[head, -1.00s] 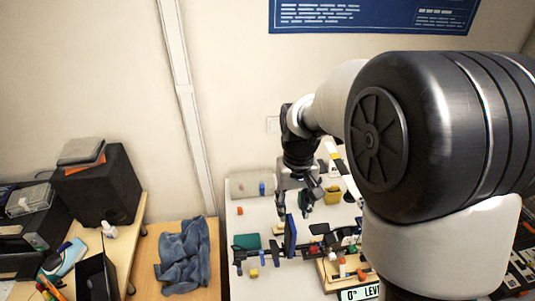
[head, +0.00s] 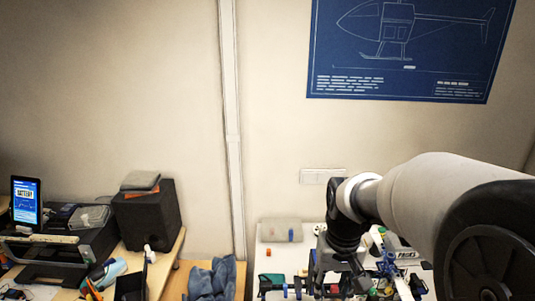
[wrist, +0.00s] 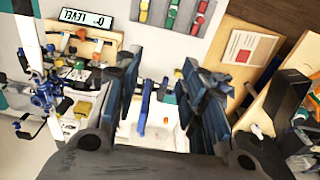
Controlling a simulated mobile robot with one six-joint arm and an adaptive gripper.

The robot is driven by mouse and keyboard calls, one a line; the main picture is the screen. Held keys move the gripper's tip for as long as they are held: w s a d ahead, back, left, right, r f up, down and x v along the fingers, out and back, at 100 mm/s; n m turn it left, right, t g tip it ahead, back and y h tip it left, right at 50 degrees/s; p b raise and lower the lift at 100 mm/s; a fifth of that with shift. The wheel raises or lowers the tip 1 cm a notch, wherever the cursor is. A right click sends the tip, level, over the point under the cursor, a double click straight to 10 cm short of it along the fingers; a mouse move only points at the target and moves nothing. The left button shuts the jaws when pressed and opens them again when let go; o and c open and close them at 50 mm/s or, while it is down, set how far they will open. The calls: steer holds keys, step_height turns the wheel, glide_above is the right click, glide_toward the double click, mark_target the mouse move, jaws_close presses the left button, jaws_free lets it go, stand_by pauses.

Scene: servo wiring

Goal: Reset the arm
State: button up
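My arm reaches over the white table from the right side of the head view. My gripper (head: 335,270) hangs over the table near the bottom edge, partly cut off there. In the wrist view my gripper (wrist: 165,85) has its two dark fingers spread wide apart. I see only the table and small parts beyond the gap, with nothing visibly held. The blue and white model helicopter assembly (wrist: 45,95) is left of the fingers. The "0° LEVEL" sign (wrist: 86,17) shows upside down above it.
A black box (head: 148,215), a lit tablet (head: 26,203) and a blue cloth (head: 210,280) are to the left. In the wrist view, a grey mat with coloured pieces (wrist: 190,28) lies beyond the fingers.

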steer(key=s+r+t+b, duration=0.1)
steer(key=s+r+t, duration=0.1)
steer(key=s, duration=0.7)
steer(key=s+r+t+b, duration=0.2)
steer(key=s, duration=0.7)
steer(key=shift+s+r, duration=0.3)
steer(key=shift+r, duration=0.05)
steer(key=shift+d, duration=0.15)
